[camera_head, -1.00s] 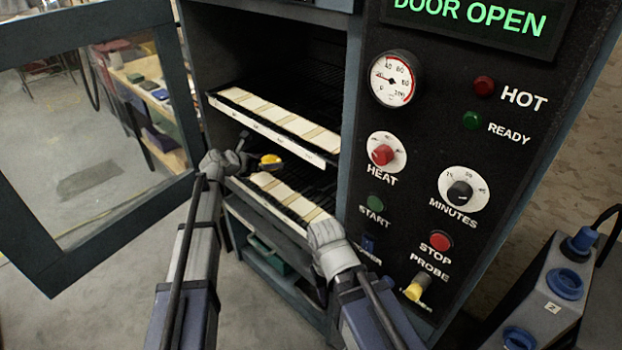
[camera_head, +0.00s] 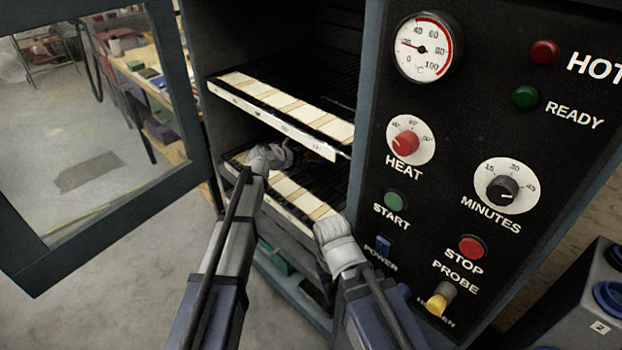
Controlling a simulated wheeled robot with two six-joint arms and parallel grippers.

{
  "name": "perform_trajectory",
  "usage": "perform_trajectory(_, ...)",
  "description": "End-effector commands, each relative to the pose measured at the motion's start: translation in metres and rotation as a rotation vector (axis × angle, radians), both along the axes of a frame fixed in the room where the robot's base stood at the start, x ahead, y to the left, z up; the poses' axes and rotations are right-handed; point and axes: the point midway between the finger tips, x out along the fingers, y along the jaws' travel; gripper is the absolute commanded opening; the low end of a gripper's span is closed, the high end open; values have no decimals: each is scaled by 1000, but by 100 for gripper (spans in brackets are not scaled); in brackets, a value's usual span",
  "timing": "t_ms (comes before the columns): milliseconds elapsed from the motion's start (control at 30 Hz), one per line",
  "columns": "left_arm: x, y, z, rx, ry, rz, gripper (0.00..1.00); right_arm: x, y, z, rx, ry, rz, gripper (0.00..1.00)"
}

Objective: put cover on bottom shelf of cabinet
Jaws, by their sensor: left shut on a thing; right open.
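The cabinet (camera_head: 366,120) stands open, with an upper shelf (camera_head: 285,112) and a bottom shelf (camera_head: 296,197), both dark wire racks with pale front strips. My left gripper (camera_head: 283,157) reaches into the gap between the two shelves, just over the left part of the bottom one. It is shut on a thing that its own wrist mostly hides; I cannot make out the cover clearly. My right gripper (camera_head: 333,236) is open in front of the bottom shelf's right end, and its fingertips are hard to see.
The glazed door (camera_head: 193,105) hangs open on the left. The control panel (camera_head: 455,140) with gauge, knobs and buttons stands right of the opening. A grey box with blue sockets (camera_head: 590,310) is at the lower right. A dark lower compartment holds a green item (camera_head: 275,258).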

Motion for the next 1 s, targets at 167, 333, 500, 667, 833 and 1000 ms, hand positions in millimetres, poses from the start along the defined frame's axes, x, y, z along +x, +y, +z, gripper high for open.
perform_trajectory(167,0,0,-33,-1,-1,0,17,0,0,-33,-1,0,0,50)
perform_trajectory(333,0,0,-35,-1,-1,0,17,0,0,-35,-2,-1,1,50)
perform_trajectory(500,0,0,-41,-1,-1,0,17,0,-1,-42,-3,-1,1,50)
perform_trajectory(667,0,0,-61,-1,-1,0,17,1,-1,-61,-5,-2,1,50)
perform_trajectory(833,0,0,-74,-1,-1,0,17,1,-2,-74,-8,-2,2,50)
perform_trajectory(1000,0,0,-71,-1,-1,0,17,1,-2,-71,-8,-3,3,50)
